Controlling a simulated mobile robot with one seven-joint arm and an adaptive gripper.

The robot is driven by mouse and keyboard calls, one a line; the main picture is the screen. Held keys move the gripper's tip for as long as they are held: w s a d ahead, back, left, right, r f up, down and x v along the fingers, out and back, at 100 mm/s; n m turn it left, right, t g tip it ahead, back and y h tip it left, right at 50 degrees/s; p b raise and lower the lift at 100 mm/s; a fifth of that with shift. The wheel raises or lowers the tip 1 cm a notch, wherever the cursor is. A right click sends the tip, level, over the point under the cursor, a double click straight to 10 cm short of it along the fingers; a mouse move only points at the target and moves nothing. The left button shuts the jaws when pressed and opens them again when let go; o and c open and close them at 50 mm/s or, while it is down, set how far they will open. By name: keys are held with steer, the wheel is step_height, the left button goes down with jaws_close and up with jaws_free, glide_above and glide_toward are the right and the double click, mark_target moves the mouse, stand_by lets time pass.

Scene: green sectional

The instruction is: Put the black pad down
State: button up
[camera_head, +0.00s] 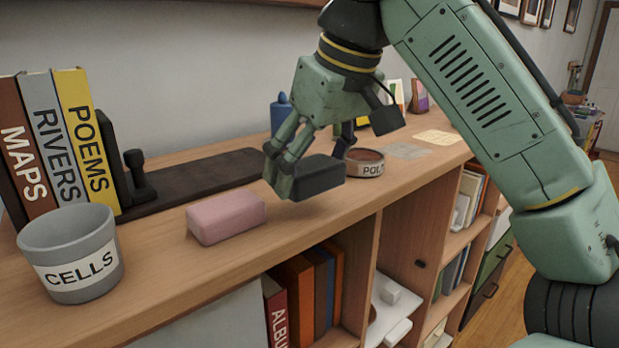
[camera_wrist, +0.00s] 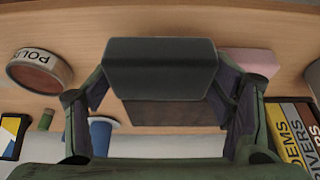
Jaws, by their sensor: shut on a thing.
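The black pad (camera_head: 318,176) is a dark block with rounded edges. My gripper (camera_head: 292,168) is shut on it and holds it over the wooden shelf top (camera_head: 283,237). In the wrist view the pad (camera_wrist: 160,68) lies between the two fingers (camera_wrist: 160,95). In the head view the pad seems a little above the wood; I cannot tell the exact gap. A pink block (camera_head: 226,217) lies on the shelf top to the left of the pad. The far finger is partly hidden in the head view.
A round tin marked "POLI..." (camera_head: 364,163) stands just right of the pad. A dark flat strip (camera_head: 195,178) lies behind the pink block. A grey "CELLS" pot (camera_head: 70,252) and several books (camera_head: 87,140) stand at left. Bare wood lies in front of the pad.

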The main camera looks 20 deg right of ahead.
steer(key=w, duration=0.1)
steer(key=w+d, duration=0.1)
steer(key=w, duration=0.1)
steer(key=w+p, duration=0.1)
steer(key=shift+w+d+f, duration=0.1)
steer(key=shift+w+d, duration=0.25)
steer(key=shift+w, duration=0.05)
steer(key=shift+w+d+f+b, duration=0.1)
steer(key=shift+w+f+b, duration=0.15)
steer(key=shift+f, duration=0.65)
steer(key=shift+w+d+f+b, duration=0.1)
steer(key=shift+w+f, duration=0.1)
steer(key=shift+f, duration=0.65)
steer(key=shift+f, duration=0.2)
steer(key=o, duration=1)
steer(key=shift+r, duration=0.1)
steer(key=shift+f+b, duration=0.2)
steer(key=shift+b, duration=0.4)
